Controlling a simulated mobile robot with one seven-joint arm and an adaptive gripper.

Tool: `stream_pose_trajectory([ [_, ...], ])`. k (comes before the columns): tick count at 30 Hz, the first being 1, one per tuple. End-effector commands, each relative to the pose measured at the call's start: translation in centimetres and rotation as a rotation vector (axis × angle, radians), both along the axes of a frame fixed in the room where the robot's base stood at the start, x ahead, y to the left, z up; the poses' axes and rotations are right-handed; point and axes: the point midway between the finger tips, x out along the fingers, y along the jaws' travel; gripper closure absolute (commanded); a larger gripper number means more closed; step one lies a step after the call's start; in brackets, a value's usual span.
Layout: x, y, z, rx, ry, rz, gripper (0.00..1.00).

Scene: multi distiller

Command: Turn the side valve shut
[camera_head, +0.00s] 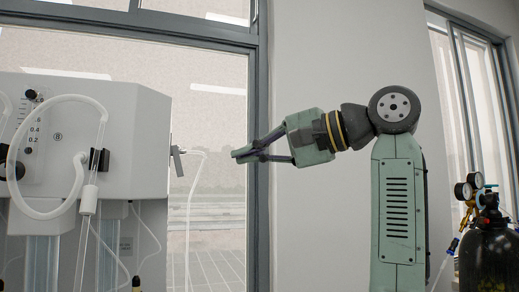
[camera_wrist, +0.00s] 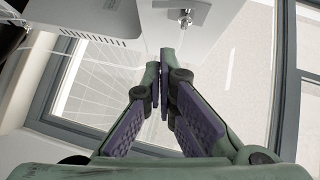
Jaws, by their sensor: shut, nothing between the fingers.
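The side valve (camera_head: 177,160) is a small grey lever on the right side of the white distiller box (camera_head: 135,130), with a thin clear tube (camera_head: 190,205) hanging from it. It also shows at the top of the wrist view, as a small metal fitting (camera_wrist: 186,18) on the white box. My gripper (camera_head: 238,154) is shut and empty. It points left, at about the valve's height, with a gap between its tips and the valve in the head view. In the wrist view its fingertips (camera_wrist: 163,70) meet below the fitting.
A white hose (camera_head: 75,190) loops on the distiller's front beside a dial scale (camera_head: 33,125). A window with a grey frame (camera_head: 256,120) stands behind. A dark gas cylinder (camera_head: 487,262) with gauges stands at the right. The space between gripper and valve looks clear.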

Motion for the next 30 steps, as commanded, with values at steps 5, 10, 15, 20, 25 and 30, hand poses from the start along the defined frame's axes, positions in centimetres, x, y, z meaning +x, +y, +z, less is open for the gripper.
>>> stream_pose_trajectory([
  [5,1.6,3.7,-0.6,-0.001,0.001,0.002,1.00],
  [10,1.4,6.3,-1.3,0.000,-0.003,0.000,1.00],
  [15,0.8,7.8,-1.7,0.001,-0.002,-0.002,1.00],
  [20,0.6,8.3,-1.9,0.002,-0.001,-0.002,1.00],
  [25,0.6,8.3,-1.9,0.002,-0.001,-0.002,1.00],
  [30,0.5,8.4,-2.2,0.013,0.004,-0.001,1.00],
])
